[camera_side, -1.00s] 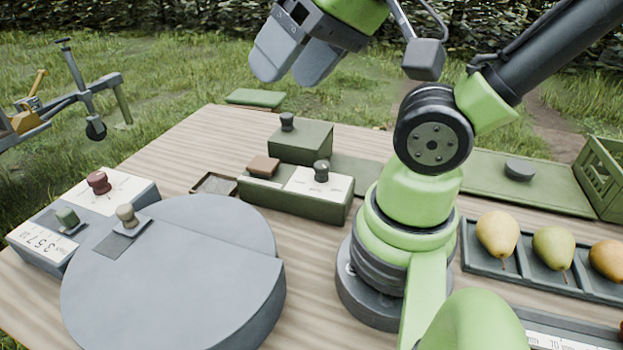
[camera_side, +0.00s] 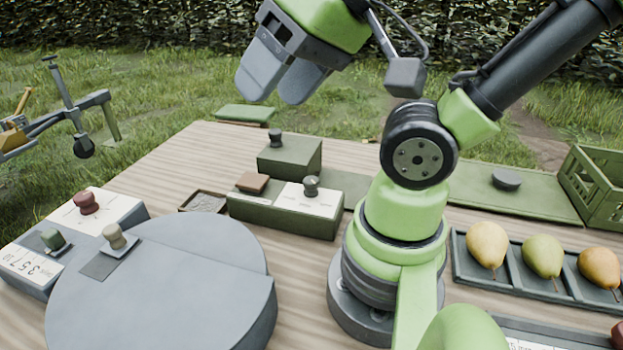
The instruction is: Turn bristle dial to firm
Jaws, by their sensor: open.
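A dark round knob (camera_side: 311,186) stands on a white label plate on top of a low green box (camera_side: 285,214) in the middle of the table. It looks like the bristle dial, but the lettering is too small to read. Its pointer setting cannot be made out. A red-brown knob (camera_side: 86,202) stands on another white plate on the grey unit at the left. My gripper (camera_side: 268,92) is open and empty, high above the far side of the table, its fingers pointing down and left. It is well apart from both knobs.
A brown block (camera_side: 252,182) sits on the green box, with a taller green box (camera_side: 289,157) with a black knob behind. A large grey disc housing (camera_side: 165,290) fills the front left. A pear tray (camera_side: 461,272) and green crate (camera_side: 593,190) are at right.

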